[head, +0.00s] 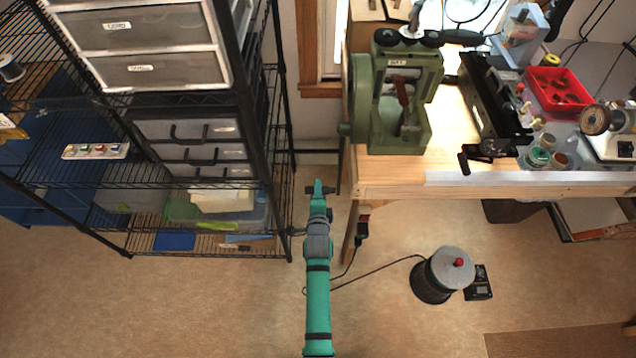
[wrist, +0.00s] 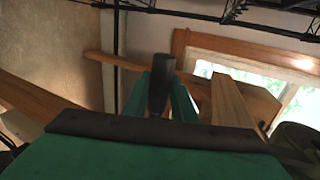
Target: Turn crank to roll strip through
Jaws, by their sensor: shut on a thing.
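The green rolling mill (head: 400,140) stands on the wooden bench, with a round green wheel on its left side. A thin dark crank arm (head: 340,165) hangs down from that side, past the bench edge. My gripper (head: 319,187) is shut on the dark crank handle (head: 331,190) at its lower end. In the wrist view the handle (wrist: 160,85) stands between my two teal fingers. A reddish-brown piece (head: 401,90) shows in the mill's frame; I cannot tell whether it is the strip.
The wooden bench (head: 385,188) carries a red tray (head: 558,90) and small jars at the right. A black wire shelf (head: 262,245) with drawers stands close to the left. A grey-topped canister (head: 450,270) with a cord is on the floor. Floor in front is mostly open.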

